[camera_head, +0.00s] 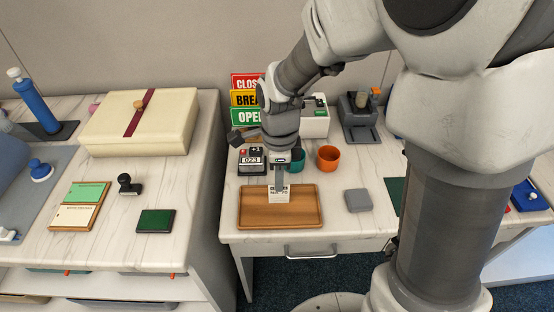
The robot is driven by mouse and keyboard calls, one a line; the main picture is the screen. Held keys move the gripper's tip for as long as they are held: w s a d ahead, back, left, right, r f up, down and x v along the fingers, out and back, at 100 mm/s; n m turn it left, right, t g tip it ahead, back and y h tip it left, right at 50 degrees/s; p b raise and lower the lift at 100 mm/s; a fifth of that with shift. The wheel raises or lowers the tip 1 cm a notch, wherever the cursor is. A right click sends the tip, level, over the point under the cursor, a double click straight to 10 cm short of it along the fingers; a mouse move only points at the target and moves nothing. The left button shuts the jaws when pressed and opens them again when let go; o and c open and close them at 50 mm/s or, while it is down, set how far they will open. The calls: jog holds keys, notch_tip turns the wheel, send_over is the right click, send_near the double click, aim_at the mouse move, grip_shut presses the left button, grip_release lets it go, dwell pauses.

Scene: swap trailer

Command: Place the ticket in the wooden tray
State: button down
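The wooden tray (305,221) lies near the front edge of the right table, in the middle of the head view. A small white ticket (279,198) with dark print stands roughly upright over the tray's upper middle. My gripper (279,185) points down over the tray, its fingers at the ticket's top edge. The fingers appear shut on the ticket. I cannot tell whether the ticket's lower edge touches the tray floor.
A number display (251,161) stands behind the tray, with a teal cup (297,158) and an orange cup (328,158) to its right. A grey square block (358,200) lies right of the tray. A cream box (140,120) stands on the left table.

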jog(key=shift+f, duration=0.7)
jog(key=shift+f, duration=0.15)
jog(key=c, duration=1.2)
grip_release()
jog(key=shift+o, duration=0.2)
